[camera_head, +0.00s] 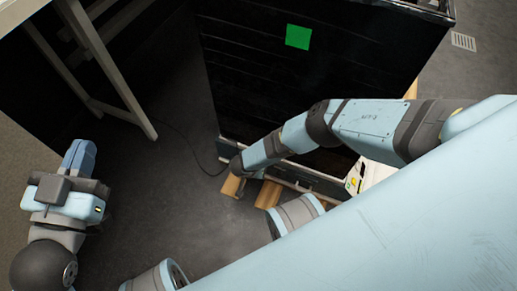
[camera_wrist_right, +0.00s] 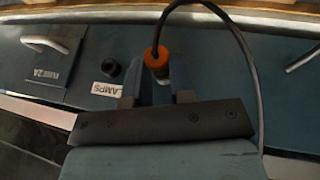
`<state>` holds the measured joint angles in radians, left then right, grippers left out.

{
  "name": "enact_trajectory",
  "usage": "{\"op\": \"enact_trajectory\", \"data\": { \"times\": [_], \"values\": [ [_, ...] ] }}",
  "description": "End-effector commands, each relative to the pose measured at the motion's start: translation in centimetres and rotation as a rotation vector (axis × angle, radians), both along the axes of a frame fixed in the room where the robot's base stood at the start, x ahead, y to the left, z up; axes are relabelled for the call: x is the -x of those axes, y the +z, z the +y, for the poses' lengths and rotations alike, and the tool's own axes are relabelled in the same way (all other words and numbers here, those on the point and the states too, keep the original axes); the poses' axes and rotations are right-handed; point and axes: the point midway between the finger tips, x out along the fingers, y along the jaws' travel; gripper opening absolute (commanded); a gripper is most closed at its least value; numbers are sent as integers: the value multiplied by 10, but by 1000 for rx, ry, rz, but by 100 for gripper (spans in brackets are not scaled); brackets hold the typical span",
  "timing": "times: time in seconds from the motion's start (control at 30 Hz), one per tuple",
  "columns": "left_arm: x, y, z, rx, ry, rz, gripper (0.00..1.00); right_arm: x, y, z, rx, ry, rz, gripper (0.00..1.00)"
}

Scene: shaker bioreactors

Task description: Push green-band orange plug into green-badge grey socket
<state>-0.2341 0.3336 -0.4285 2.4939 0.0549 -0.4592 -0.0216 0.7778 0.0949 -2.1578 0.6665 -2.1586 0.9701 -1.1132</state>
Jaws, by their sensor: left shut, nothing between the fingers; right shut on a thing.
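The orange plug (camera_wrist_right: 157,60) shows in the right wrist view at the fingertips of my right gripper (camera_wrist_right: 155,92), which is shut on it. A dark cable loops from the plug up and to the right. I cannot make out a green band on it. No grey socket with a green badge can be made out; a green square (camera_head: 298,37) is on the black cabinet in the head view. My left gripper (camera_head: 79,155) is shut and empty at the left of the head view, apart from everything. The head view does not clearly show the right fingers.
The black cabinet (camera_head: 240,75) stands upright at the top centre. In the right wrist view, a blue-grey panel (camera_wrist_right: 275,75) carries a dark round knob-like part (camera_wrist_right: 111,67), a label reading AMPS (camera_wrist_right: 108,89) and metal handles. A pale frame (camera_head: 105,60) stands left; open floor (camera_head: 185,205) lies between.

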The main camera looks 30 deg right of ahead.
Motion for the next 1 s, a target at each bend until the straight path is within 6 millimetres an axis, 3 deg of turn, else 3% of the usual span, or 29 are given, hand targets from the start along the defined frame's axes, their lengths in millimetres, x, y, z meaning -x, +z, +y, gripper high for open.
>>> {"op": "enact_trajectory", "data": {
  "times": [1.0],
  "values": [
    [1, -2, 1, -10, -2, -1, 0, -10, 1, -14, 7, -2, -6, 0]
  ]
}}
